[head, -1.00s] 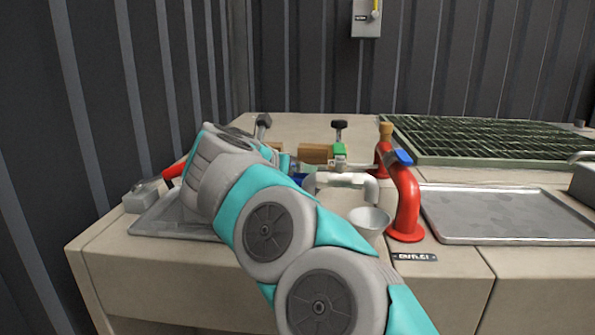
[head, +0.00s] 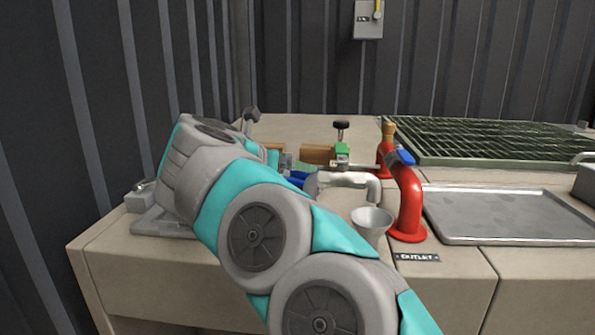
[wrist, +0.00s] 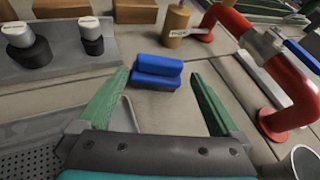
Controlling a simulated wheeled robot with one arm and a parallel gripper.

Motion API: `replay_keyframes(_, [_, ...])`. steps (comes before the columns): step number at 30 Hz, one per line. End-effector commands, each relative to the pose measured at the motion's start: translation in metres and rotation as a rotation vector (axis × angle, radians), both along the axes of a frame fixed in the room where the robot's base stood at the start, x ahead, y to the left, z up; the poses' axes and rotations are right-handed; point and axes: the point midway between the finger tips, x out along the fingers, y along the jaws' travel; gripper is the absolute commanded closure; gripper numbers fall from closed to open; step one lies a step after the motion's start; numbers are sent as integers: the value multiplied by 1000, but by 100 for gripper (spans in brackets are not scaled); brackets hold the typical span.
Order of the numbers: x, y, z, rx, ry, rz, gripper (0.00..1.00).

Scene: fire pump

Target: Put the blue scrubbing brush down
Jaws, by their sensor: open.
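The blue scrubbing brush (wrist: 157,72) rests on the beige counter in the wrist view. A bit of blue, likely the same brush, shows behind my arm in the head view (head: 297,178). My gripper (wrist: 159,86) is open, with its two green fingers apart. The brush is at the fingertips, with a visible gap on each side, and neither finger appears to touch it. In the head view my arm hides the gripper.
A red outlet pipe (head: 408,200) and a white cup (head: 371,222) stand to the right. A metal tray (head: 510,216) and a green grating (head: 480,138) lie farther right. A grey plate with two capped knobs (wrist: 60,50) is at left in the wrist view. Bare counter surrounds the brush.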

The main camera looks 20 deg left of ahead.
Motion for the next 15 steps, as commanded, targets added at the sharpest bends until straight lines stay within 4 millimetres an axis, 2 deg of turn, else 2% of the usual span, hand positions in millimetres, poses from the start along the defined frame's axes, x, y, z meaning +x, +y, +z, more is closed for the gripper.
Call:
replay_keyframes(3, [-23,8,11,1,-4,5,0])
replay_keyframes(9, [-56,16,26,1,-3,2,0])
replay_keyframes(15, [-68,18,32,2,-1,0,0])
